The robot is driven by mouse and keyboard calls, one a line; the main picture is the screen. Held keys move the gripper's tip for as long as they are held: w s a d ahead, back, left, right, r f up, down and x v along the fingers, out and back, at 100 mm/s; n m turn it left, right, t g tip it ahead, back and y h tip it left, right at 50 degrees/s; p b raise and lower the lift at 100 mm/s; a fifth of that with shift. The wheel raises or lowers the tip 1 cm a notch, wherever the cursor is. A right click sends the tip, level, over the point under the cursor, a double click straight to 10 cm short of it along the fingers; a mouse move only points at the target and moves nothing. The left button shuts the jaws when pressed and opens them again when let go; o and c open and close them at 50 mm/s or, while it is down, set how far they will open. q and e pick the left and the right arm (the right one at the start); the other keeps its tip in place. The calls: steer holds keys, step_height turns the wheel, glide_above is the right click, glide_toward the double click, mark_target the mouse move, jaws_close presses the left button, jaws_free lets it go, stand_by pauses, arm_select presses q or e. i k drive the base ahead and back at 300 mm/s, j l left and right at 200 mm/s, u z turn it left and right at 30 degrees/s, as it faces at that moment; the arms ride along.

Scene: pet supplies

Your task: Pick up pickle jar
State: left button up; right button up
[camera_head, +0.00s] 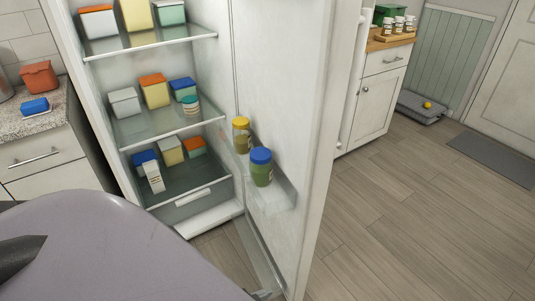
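A jar of green contents with a blue lid (261,168), which looks like the pickle jar, stands upright in the door bin (274,198) of the open fridge. A second jar with a yellow lid (241,136) stands behind it, a little to its left. Nothing is touching the blue-lidded jar from my side. A large grey-purple part of my own body fills the lower left, with a dark part at the left edge. I cannot make out either gripper's fingers. A small grey piece at the bottom edge below the door bin is too cut off to identify.
The fridge shelves (160,125) hold several lidded boxes and a small teal-lidded jar (192,105). The open fridge door (290,100) stands to the right of the jars. A counter (70,128) is at left.

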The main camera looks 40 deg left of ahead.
mark_target(261, 176)
steer(key=i+l+u, duration=0.1)
steer(key=u, duration=1.05)
steer(key=i+l+u, duration=0.1)
steer(key=l+u, duration=0.45)
steer(key=u, duration=0.2)
steer(key=l+u, duration=0.4)
steer(key=l, duration=0.35)
steer(key=l+u, duration=0.1)
steer(key=l, duration=0.55)
steer(key=k+l, duration=0.1)
steer(key=l, duration=0.55)
steer(key=u, duration=0.05)
